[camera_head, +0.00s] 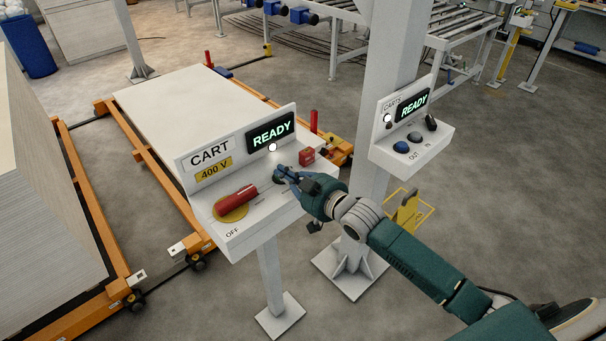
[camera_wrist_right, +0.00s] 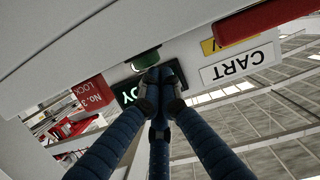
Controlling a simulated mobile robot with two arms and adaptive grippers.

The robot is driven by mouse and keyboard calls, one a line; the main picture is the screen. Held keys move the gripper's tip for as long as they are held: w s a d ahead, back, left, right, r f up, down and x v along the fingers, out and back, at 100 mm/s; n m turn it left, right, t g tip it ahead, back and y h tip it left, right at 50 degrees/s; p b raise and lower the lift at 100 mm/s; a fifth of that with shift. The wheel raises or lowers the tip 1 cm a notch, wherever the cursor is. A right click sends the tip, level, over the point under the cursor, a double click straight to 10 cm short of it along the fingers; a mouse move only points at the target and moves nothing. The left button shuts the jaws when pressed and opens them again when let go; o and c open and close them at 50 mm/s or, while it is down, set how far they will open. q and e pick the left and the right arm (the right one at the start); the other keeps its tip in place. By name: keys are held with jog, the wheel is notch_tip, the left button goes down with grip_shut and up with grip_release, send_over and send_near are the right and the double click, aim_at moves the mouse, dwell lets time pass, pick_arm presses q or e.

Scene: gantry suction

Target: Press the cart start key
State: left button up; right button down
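The cart control box (camera_head: 262,212) stands on a post and has a sign reading CART, 400 V and a lit READY display (camera_head: 270,133). My right gripper (camera_head: 281,174) is over its top face, between the red handle and the red lock block. In the right wrist view, which is upside down, a round green key (camera_wrist_right: 146,58) sits on the box. The blue fingers of my right gripper (camera_wrist_right: 160,78) are closed together, with their tips right at the key. I cannot tell whether they touch it. In the head view the gripper hides the key. My left gripper is not in view.
A red rotary handle (camera_head: 236,203) lies on a yellow disc beside OFF. A red lock block (camera_head: 306,156) is to the gripper's right. A second box (camera_head: 412,146) marked CARTS is on the grey column (camera_head: 385,60). An orange-framed cart carries a pale stack (camera_head: 165,95) behind.

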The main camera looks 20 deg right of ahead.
notch_tip(320, 180, up, 3)
jog(key=shift+f+p, duration=0.1)
jog(key=shift+p, duration=0.55)
jog(key=shift+s+d+f+b, duration=0.1)
jog(key=shift+s+f+b, duration=0.15)
jog(key=shift+s+b, duration=0.5)
pick_arm(q)
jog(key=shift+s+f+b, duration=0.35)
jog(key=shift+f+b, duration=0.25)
jog(key=shift+b, duration=0.45)
pick_arm(e)
jog(key=v, duration=0.9)
jog(key=shift+r, duration=0.3)
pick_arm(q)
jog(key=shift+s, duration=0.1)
pick_arm(e)
jog(key=shift+w, duration=0.1)
